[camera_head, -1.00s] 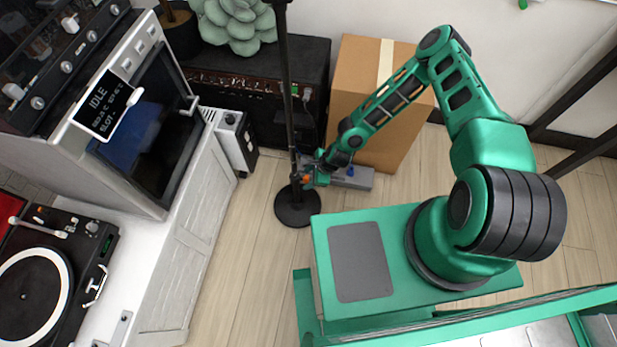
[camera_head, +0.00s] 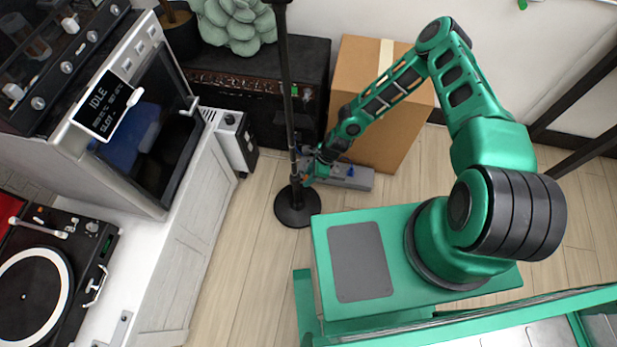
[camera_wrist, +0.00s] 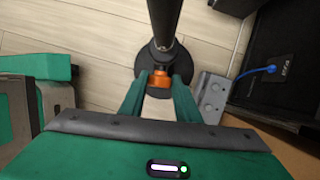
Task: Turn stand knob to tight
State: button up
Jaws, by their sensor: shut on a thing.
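The stand (camera_head: 288,110) is a black upright pole on a round black base (camera_head: 291,210) on the floor. Its knob (camera_wrist: 160,90) is orange with a dark part and shows in the wrist view between my fingers, beside the pole. My gripper (camera_wrist: 159,84) is shut on the knob, one green finger on each side. In the head view my gripper (camera_head: 307,172) reaches the pole from the right, just above the base. The knob is mostly hidden there. I cannot read any tight mark on it.
A grey pedal-like box (camera_head: 352,177) lies on the floor right of the stand; it also shows in the wrist view (camera_wrist: 212,97). A cardboard box (camera_head: 400,130) and a black amplifier (camera_head: 262,85) stand behind. A white cabinet (camera_head: 190,250) is left. Floor between is clear.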

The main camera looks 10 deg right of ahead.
jog(key=g, duration=0.2)
jog(key=w+m+g+y, duration=0.1)
jog(key=g, duration=0.3)
jog(key=shift+w+f, duration=0.25)
jog(key=shift+f, duration=0.1)
jog(key=g, duration=0.1)
jog(key=m+g+y, duration=0.1)
jog(key=g, duration=0.1)
jog(key=shift+w+d+f+g, duration=0.1)
jog(key=shift+w+f+g, duration=0.2)
jog(key=shift+f, duration=0.05)
jog(key=shift+w+d+m+y, duration=0.1)
jog(key=shift+m+y, duration=0.2)
jog(key=o, duration=1)
jog(key=shift+g, duration=0.3)
jog(key=shift+o, duration=0.2)
jog(key=shift+r, duration=0.1)
jog(key=shift+s+r, duration=0.1)
jog(key=shift+s, duration=0.1)
